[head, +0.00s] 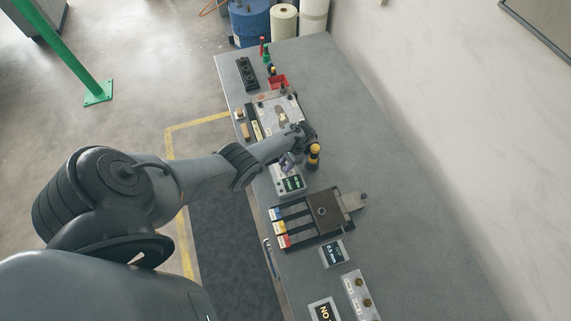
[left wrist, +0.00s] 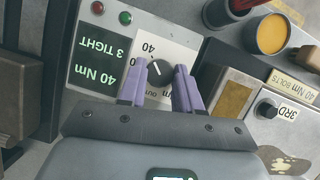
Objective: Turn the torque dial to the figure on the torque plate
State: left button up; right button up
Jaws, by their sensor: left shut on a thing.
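My left gripper (head: 289,162) reaches across the bench to a light grey box (head: 276,181) with a green-lettered display. In the left wrist view my purple fingers (left wrist: 165,92) are shut on the black torque dial (left wrist: 159,68), one on each side. The dial's white pointer line slants toward the upper left, where the white scale reads 40, upside down in this view. The dark display (left wrist: 96,62) beside it reads "40 Nm" and "3 TIGHT". A cream plate (left wrist: 290,80) reads "40 Nm BOLTS". The fingers hide part of the scale. My right gripper is out of view.
The right side of the bench (head: 400,190) is clear.

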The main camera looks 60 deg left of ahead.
pick_arm(q)
jog(key=o, duration=1)
jog(key=shift+o, duration=0.2)
jog(key=shift+w+r+p, duration=0.25)
jog(key=shift+r+p, duration=0.05)
jog(key=shift+r, duration=0.3)
jog(key=p+v, duration=0.1)
jog(key=v, duration=0.8)
jog(key=shift+r, duration=0.25)
jog(key=shift+w, duration=0.1)
